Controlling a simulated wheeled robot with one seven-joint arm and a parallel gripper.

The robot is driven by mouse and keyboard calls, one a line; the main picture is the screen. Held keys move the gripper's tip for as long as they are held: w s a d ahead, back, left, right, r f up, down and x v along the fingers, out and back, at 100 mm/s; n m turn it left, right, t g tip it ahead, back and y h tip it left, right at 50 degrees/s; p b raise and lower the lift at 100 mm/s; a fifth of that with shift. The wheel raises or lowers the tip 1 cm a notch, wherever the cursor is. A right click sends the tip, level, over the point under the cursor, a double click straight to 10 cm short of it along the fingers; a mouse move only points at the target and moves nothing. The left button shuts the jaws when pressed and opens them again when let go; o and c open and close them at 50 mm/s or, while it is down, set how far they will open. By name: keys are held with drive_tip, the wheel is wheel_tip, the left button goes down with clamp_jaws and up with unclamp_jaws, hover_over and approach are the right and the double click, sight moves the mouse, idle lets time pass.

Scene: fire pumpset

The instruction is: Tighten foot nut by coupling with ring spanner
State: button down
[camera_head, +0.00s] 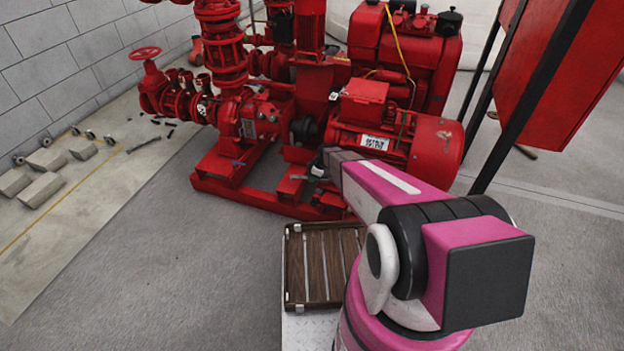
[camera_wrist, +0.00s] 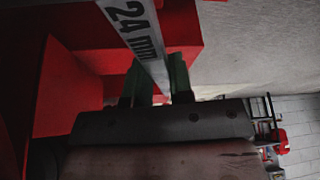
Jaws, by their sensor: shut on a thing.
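In the wrist view my gripper (camera_wrist: 160,88) has its two green-tipped fingers shut on a flat grey spanner (camera_wrist: 140,28) marked "24 mm". The spanner runs from the fingers to the top edge, over red metal; its ring end is out of view. In the head view my gripper (camera_head: 318,167) is small and partly hidden by my arm, beside the red motor (camera_head: 400,140) on the pumpset near the coupling. The foot nut cannot be made out in either view.
The pumpset's red base frame (camera_head: 245,190) stands on the grey floor. A slatted wooden tray (camera_head: 318,262) is below my arm. Grey blocks (camera_head: 42,188) lie at the left by the wall. A red panel on black posts (camera_head: 545,75) stands at the right.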

drive_tip(key=shift+r, duration=1.85)
drive_tip(key=shift+f, duration=0.2)
drive_tip(key=shift+s+f+n, duration=0.15)
drive_tip(key=shift+s+f, duration=0.05)
drive_tip(key=shift+f, duration=0.35)
drive_tip(key=shift+s+f+n, duration=0.15)
drive_tip(key=shift+f, duration=0.35)
drive_tip(key=shift+f, duration=1.3)
drive_tip(key=shift+s+n+g, duration=0.3)
drive_tip(key=shift+s, duration=0.05)
drive_tip(key=shift+r, duration=0.15)
drive_tip(key=shift+r, duration=2.4)
drive_tip(key=shift+s+a, duration=0.1)
